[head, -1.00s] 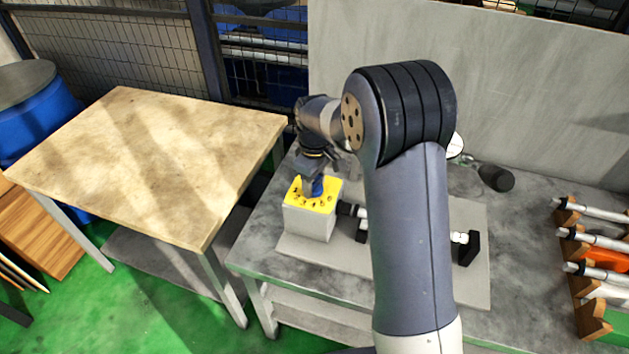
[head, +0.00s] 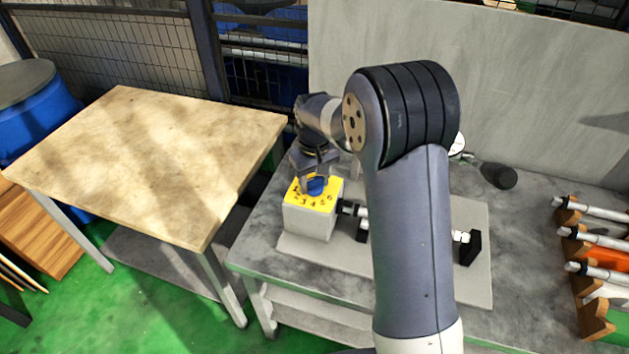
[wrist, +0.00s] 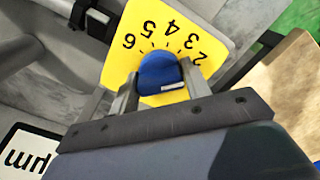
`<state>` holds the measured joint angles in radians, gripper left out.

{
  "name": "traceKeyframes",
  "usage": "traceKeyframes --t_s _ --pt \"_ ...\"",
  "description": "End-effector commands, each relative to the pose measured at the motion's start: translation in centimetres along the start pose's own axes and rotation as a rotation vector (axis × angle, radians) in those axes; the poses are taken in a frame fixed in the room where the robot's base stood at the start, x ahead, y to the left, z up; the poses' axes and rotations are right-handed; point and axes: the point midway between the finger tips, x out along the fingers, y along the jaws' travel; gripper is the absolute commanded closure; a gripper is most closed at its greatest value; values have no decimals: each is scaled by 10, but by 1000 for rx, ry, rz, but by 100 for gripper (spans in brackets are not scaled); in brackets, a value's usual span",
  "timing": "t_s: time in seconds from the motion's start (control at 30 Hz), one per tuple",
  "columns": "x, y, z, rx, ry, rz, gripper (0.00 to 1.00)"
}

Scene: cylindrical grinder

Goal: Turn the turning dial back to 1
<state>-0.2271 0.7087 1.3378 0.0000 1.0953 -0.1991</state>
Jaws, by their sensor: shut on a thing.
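The turning dial is a blue knob (wrist: 157,71) on a yellow plate (wrist: 212,30) with black numbers. The numbers 2 to 6 show in the wrist view; the 1 is hidden. A white mark sits on the knob's near edge, towards the gripper. In the head view the blue knob (head: 316,187) and the yellow plate (head: 295,196) are on top of a pale grey box (head: 308,222). My gripper (wrist: 160,74) has one finger on each side of the knob and is shut on it. My gripper also shows in the head view (head: 314,178), above the box.
A black shaft assembly (head: 352,210) stands right of the box on a grey base plate (head: 300,247). A dark cylinder (head: 498,176) lies farther back. A rack (head: 585,315) with several metal-ended tools is at right. The wooden table (head: 150,160) at left is bare.

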Motion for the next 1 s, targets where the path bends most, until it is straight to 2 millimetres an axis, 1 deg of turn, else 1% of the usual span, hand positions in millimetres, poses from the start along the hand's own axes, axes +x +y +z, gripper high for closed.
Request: traceKeyframes --t_s 0.3,0.5,0.73,1.0 --pt "-1 0 -1 283 2 0 78" --pt "-1 -1 -1 421 2 0 78" --pt "-1 -1 -1 523 2 0 78" --pt "-1 -1 -1 567 3 0 77"
